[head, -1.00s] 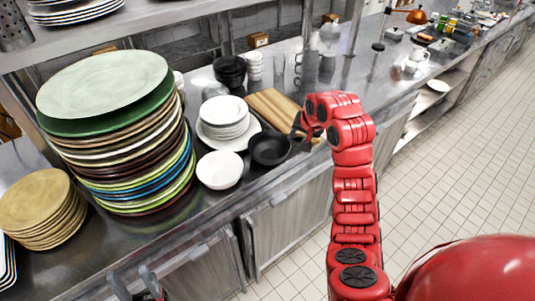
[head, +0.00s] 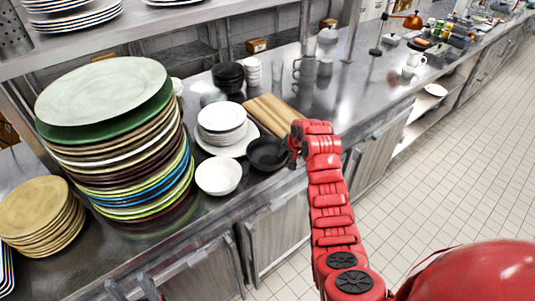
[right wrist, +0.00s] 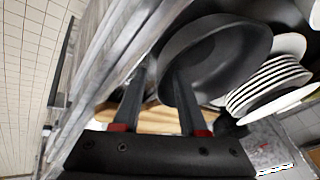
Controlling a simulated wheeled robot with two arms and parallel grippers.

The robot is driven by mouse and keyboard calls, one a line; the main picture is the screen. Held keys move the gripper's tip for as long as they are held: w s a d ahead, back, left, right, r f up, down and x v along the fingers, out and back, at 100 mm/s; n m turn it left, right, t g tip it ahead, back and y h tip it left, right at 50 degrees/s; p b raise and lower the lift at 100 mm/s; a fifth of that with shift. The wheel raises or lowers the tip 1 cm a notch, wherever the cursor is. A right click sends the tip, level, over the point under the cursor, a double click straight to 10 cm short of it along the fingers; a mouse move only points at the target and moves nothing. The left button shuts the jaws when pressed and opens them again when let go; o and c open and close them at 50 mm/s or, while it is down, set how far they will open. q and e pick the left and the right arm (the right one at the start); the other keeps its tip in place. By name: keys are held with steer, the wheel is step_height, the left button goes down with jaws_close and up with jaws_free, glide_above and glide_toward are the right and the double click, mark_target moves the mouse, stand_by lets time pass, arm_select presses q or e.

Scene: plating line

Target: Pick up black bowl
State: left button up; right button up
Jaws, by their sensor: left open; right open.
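The black bowl (head: 266,150) sits upright near the front edge of the steel counter, right of a white bowl (head: 218,177). My right gripper (head: 292,158) is at the bowl's right side. In the right wrist view, my right gripper (right wrist: 160,78) is open, and the black bowl (right wrist: 230,65) is close beyond its fingers. One finger overlaps the bowl's inside and the other is outside its near wall, so the rim seems to lie between them. I cannot tell whether they touch. My left gripper (head: 133,292) is open and empty at the bottom edge of the head view.
A stack of white plates (head: 222,125) stands just behind the bowls. A wooden board (head: 272,112) lies behind the black bowl. A tall stack of coloured plates (head: 115,140) fills the left. Stacked black bowls (head: 228,75) stand further back.

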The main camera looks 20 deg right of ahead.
steer(key=shift+w+f, duration=0.35)
steer(key=shift+f, duration=0.3)
jaws_close()
stand_by(1.0)
